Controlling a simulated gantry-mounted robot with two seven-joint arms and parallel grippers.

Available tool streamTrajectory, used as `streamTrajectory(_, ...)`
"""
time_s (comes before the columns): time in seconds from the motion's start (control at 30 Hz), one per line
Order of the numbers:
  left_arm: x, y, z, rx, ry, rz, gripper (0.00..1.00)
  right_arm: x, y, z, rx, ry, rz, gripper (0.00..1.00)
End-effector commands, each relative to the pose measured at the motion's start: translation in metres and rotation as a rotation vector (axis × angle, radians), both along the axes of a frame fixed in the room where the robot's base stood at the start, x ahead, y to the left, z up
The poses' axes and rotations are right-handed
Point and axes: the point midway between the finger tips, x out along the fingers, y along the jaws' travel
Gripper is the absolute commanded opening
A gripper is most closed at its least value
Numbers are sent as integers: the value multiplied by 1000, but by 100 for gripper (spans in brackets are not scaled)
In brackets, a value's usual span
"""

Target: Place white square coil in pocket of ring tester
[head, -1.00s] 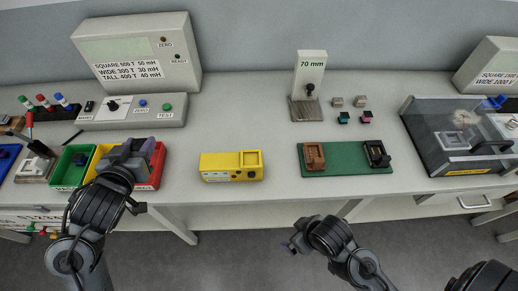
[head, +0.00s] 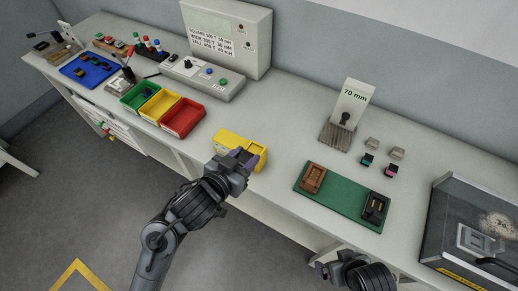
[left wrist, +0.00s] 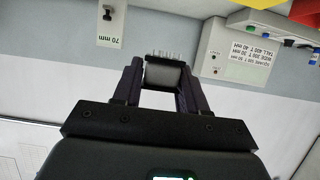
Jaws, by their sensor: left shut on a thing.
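My left gripper (head: 246,160) is shut on a pale grey-white block with a row of pins, apparently the white square coil; it shows between the fingers in the left wrist view (left wrist: 163,75). In the head view the fingers hide most of it. The yellow box (head: 228,138), apparently the ring tester, stands near the table's front edge. My left gripper is in front of it and covers part of its right half, so its pocket is mostly hidden. Whether they touch cannot be told. My right gripper (head: 322,265) is low at the bottom edge, beyond the table's front; its jaws are unclear.
A green board (head: 342,204) with a brown and a black socket lies to the right. Behind it are several small coils and a 70 mm stand (head: 349,105). Green, yellow and red bins (head: 182,117) stand left. A clear-lidded box (head: 470,235) is far right.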

Motion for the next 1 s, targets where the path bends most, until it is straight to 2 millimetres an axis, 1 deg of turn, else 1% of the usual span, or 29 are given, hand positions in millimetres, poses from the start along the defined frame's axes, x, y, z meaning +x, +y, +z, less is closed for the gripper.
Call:
streamTrajectory(0.07, 5, -2, -7, 0, 2, 0, 12, 1, 3, 0, 8, -3, -2, 100)
streamTrajectory(0.17, 19, -4, -18, 1, 1, 0, 12, 2, 5, -4, 14, -4, -5, 100)
streamTrajectory(0.4, 67, -14, -47, 0, 0, 0, 12, 1, 2, -16, 6, -2, -4, 100)
streamTrajectory(0.5, 84, -17, -57, 0, 0, -1, 12, 1, 1, -19, 3, -2, -2, 100)
streamTrajectory(0.6, 98, -20, -65, 0, 0, -1, 12, 1, 0, -22, -1, -1, 1, 100)
streamTrajectory(0.77, 109, -22, -71, 0, 0, 0, 12, 1, -1, -23, -6, -1, 3, 100)
streamTrajectory(0.87, 110, -22, -73, -1, -1, -1, 12, 0, -1, -24, -5, -1, 4, 100)
streamTrajectory(1.0, 110, -22, -85, 1, 2, 0, 12, 1, -1, -27, -4, -1, 3, 100)
